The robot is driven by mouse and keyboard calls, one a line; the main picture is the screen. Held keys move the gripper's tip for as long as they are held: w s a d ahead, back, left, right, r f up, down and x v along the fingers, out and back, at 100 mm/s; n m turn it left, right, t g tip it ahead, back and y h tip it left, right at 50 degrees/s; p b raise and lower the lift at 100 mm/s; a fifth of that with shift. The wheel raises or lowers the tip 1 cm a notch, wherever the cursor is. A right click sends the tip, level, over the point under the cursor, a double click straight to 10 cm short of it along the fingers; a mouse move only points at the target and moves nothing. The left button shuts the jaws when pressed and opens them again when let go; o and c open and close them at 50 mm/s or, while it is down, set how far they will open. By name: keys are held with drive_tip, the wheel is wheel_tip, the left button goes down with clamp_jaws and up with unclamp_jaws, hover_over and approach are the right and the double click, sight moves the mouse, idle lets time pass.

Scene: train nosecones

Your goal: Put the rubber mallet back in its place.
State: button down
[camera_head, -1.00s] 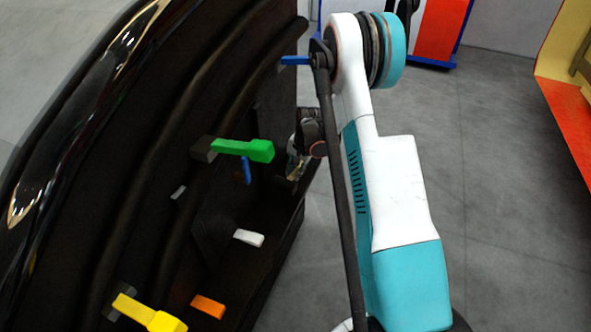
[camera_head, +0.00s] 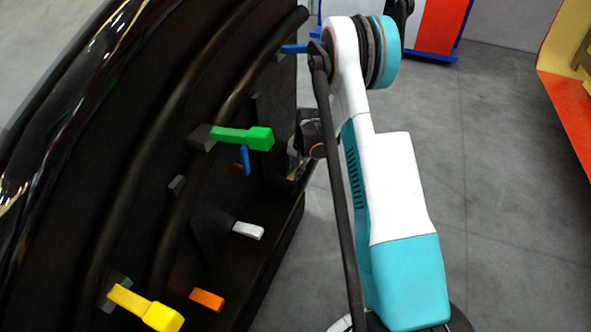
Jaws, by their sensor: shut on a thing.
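My arm reaches away from me, and its end is beside the dark inside of the nosecone (camera_head: 110,215). My gripper (camera_head: 295,168) shows only as a small patch at the arm's end, partly hidden by the wrist. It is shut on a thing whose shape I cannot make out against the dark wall. I cannot pick out the rubber mallet with certainty, nor its place.
A green handle (camera_head: 242,137), yellow handle (camera_head: 147,306), white handle (camera_head: 249,230), orange handle (camera_head: 207,299) and blue handles (camera_head: 245,159) jut from the nosecone. The grey floor (camera_head: 500,200) to the right is clear. A red-and-yellow structure (camera_head: 572,100) stands far right.

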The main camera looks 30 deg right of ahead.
drive_tip(key=c, duration=1.4)
unclamp_jaws()
drive_tip(key=shift+o, duration=0.2)
drive_tip(key=shift+r, duration=0.1)
wheel_tip(320, 180, up, 12)
drive_tip(key=s+d, duration=0.1)
drive_tip(key=s, duration=0.1)
drive_tip(key=shift+d+f, duration=0.1)
drive_tip(key=shift+f, duration=0.1)
